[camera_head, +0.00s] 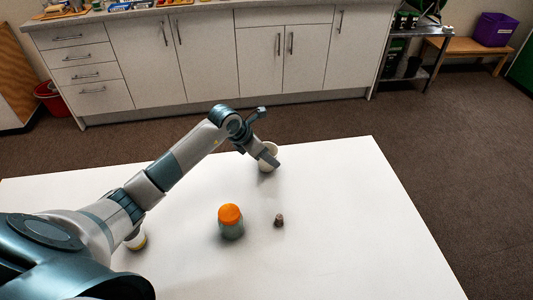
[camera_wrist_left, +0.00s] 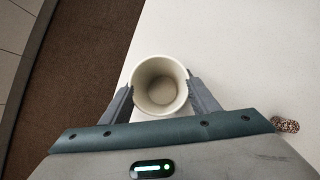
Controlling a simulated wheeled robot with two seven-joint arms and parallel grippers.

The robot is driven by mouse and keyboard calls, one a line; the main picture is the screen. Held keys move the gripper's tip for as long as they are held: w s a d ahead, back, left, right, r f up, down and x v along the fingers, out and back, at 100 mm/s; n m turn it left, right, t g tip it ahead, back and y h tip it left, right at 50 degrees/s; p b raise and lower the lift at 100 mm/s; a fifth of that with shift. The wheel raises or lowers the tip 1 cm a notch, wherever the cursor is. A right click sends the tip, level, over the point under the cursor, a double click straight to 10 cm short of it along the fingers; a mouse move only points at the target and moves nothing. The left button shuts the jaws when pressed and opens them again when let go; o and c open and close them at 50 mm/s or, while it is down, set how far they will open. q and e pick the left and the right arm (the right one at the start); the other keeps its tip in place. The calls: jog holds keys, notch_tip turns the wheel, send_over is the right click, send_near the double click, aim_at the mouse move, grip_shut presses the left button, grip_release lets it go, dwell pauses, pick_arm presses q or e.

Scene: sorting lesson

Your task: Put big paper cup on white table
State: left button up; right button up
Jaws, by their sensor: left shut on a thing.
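The big paper cup (camera_wrist_left: 162,84) is pale, open at the top and empty in the left wrist view. In the head view the cup (camera_head: 268,160) is near the far edge of the white table (camera_head: 340,210), partly hidden by my gripper. My left gripper (camera_wrist_left: 160,98) is shut on the cup, one finger on each side. In the head view my left gripper (camera_head: 268,157) reaches over the table's far part. I cannot tell whether the cup's base touches the table. My right gripper is not in view.
A white and yellow item (camera_head: 137,240) is partly behind my arm. The table's right side is clear. Cabinets (camera_head: 200,60) stand beyond the table.

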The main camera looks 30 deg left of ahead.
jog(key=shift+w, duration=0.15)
pick_arm(q)
jog(key=o, duration=1)
jog(key=shift+f, duration=0.1)
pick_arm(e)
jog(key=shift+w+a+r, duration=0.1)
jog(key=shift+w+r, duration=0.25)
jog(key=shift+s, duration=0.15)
pick_arm(q)
jog(key=shift+s+a+r, duration=0.1)
jog(key=shift+r, duration=0.25)
jog(key=shift+s+a+r, duration=0.1)
jog(key=shift+s+r, duration=0.05)
jog(key=shift+r, duration=0.15)
jog(key=b+v, duration=0.2)
jog(key=v, duration=0.8)
jog(key=shift+s+r, duration=0.2)
jog(key=shift+r, duration=0.1)
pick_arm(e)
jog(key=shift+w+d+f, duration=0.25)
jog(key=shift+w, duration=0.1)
